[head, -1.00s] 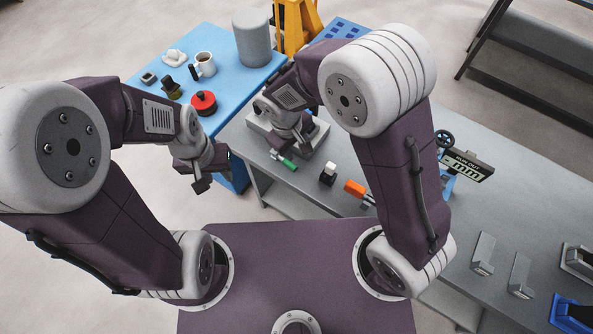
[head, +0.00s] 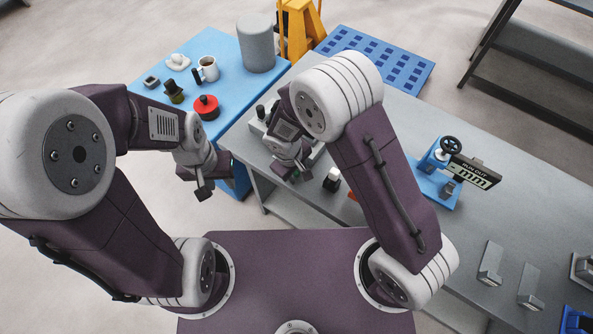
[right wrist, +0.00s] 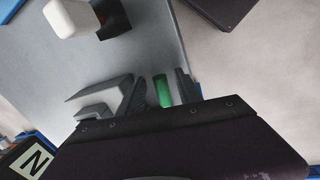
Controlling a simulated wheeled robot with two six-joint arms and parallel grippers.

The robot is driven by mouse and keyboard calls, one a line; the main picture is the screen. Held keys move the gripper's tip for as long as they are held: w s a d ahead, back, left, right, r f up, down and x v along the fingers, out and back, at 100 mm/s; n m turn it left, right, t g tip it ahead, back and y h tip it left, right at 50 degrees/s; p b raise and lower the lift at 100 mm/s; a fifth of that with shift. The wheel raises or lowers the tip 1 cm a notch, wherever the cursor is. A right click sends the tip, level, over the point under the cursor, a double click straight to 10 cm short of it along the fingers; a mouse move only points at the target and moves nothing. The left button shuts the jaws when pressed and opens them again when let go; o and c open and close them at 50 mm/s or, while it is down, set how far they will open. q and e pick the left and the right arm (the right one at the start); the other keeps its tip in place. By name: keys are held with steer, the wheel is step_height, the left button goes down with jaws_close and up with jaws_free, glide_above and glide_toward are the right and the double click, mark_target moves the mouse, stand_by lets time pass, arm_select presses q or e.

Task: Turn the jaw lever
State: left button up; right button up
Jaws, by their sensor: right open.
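The green jaw lever (right wrist: 163,91) shows in the right wrist view, between the two dark fingers of my right gripper (right wrist: 161,88). The fingers stand apart on either side of it; I cannot tell whether either touches it. In the head view my right gripper (head: 292,173) is low at the front of the grey expander (head: 257,131) and hides most of the lever. The expander is partly covered by my right arm. My left gripper (head: 203,190) hangs in front of the blue table, away from the expander; its opening is unclear.
A black and white block (head: 332,179) stands on the grey bench (head: 395,112) just right of my right gripper. A blue run-out gauge (head: 437,182) is further right. The blue table (head: 222,58) holds a mug (head: 208,69) and a red-topped item (head: 207,106).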

jaws_close()
stand_by(1.4)
